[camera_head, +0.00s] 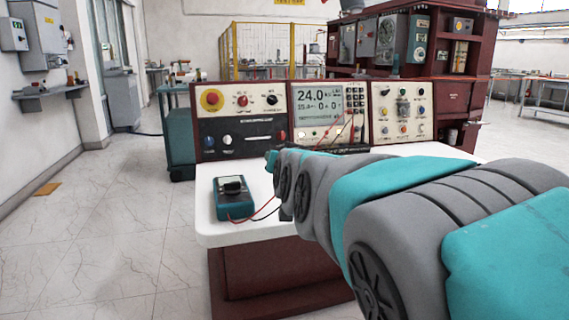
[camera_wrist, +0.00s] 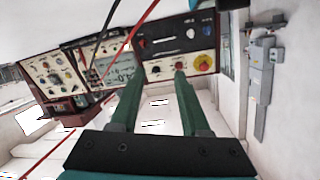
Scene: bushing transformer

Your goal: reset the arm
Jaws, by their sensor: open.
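My gripper (camera_wrist: 159,78) shows in the wrist view with its two green fingers apart and nothing between them. The wrist picture is turned over, with the control panel upside down beyond the fingertips. In the head view my arm (camera_head: 390,210) reaches from the lower right over the white bench. The arm hides the gripper there.
A white bench (camera_head: 222,225) holds a red-framed control panel (camera_head: 238,135) with a lit display (camera_head: 318,95) and a teal multimeter (camera_head: 234,200) with red and black leads. A dark red cabinet (camera_head: 455,95) stands behind. The tiled floor at left (camera_head: 110,230) is mostly clear.

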